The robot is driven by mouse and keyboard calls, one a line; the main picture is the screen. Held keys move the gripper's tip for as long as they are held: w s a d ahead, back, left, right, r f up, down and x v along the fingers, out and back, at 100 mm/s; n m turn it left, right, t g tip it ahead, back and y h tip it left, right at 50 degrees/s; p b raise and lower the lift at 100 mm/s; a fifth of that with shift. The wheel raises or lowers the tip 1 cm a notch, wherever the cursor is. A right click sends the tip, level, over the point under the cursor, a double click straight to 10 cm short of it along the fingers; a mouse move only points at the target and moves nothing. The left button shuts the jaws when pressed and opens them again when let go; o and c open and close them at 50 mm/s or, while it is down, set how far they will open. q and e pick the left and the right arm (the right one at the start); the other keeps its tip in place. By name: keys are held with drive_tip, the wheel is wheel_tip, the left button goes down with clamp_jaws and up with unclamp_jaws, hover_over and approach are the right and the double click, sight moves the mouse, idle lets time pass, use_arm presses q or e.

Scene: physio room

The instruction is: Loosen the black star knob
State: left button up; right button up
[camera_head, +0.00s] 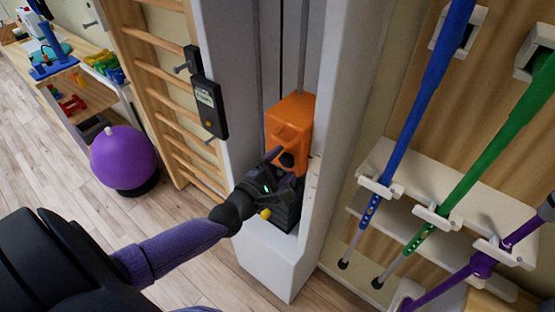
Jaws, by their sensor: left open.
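The black star knob (287,159) sits on the front of an orange block (293,118) inside a tall white column. It looks small and dark, and my gripper partly covers it. My left gripper (282,168) reaches in from the lower left. Its jaws are open, with the fingertips close around or just in front of the knob; I cannot tell whether they touch it. My right gripper is not in view.
Black weight plates (286,216) with a yellow-ended pin (265,213) lie below the block. The white column wall (334,130) stands close on the right. Blue (418,95) and green (495,145) poles hang on a rack. A purple ball (122,158) rests at left.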

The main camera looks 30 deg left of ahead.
use_arm(q)
drive_tip(key=s, duration=0.9)
drive_tip(key=shift+s+a, duration=0.35)
drive_tip(key=shift+a, duration=0.05)
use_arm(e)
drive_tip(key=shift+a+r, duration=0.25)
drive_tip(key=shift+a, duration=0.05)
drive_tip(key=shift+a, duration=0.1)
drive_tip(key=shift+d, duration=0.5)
